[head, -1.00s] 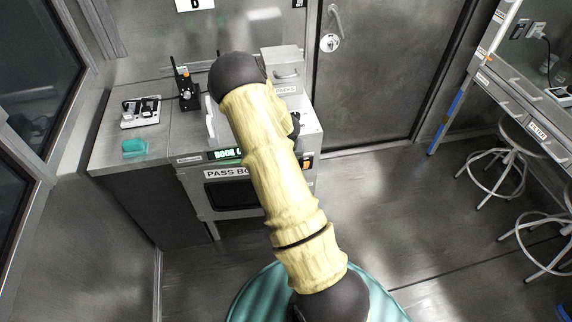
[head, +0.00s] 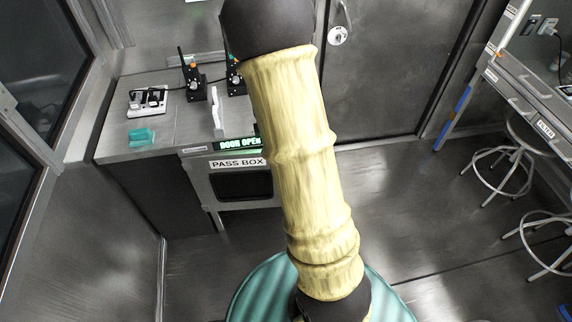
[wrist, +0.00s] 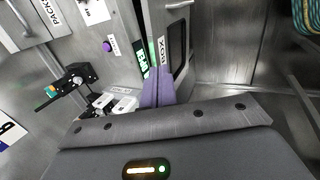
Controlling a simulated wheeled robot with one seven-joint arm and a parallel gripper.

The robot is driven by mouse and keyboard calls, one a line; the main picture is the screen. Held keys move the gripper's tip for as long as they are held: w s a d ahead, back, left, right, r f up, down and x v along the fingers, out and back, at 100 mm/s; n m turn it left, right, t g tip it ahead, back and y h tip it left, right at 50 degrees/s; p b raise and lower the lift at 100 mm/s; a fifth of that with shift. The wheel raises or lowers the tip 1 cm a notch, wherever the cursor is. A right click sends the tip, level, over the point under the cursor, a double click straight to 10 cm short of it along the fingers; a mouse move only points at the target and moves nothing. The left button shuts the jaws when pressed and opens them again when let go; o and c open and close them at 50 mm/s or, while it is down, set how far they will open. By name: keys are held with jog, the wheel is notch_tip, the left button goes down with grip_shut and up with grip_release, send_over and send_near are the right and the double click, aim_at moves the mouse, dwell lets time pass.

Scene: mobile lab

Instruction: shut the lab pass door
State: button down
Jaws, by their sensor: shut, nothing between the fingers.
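The pass box (head: 238,163) stands at the end of the counter, and its green display (head: 238,144) reads DOOR OPEN. Its front has a dark window (head: 243,186), which also shows in the wrist view (wrist: 179,38). A light handle (wrist: 180,5) shows at the top of the wrist view. I cannot tell how far the door stands open, as my arm covers the box's right side in the head view. My gripper (wrist: 157,75) has its purple fingers shut together and empty, over the box's front edge in the wrist view. It is hidden in the head view.
A closed metal room door (head: 385,70) is behind. Stools (head: 500,165) stand right; the middle floor is open.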

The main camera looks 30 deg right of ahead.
jog(key=s+a+r+m+g+y, duration=0.1)
jog(key=s+a+r+m, duration=0.2)
jog(key=s+a+m, duration=0.3)
jog(key=s+a+r+m+g+y, duration=0.1)
jog(key=s+a+r+m, duration=0.3)
jog(key=s+a+m, duration=0.2)
jog(key=s+m, duration=0.2)
jog(key=s, duration=0.2)
jog(key=shift+a, duration=0.15)
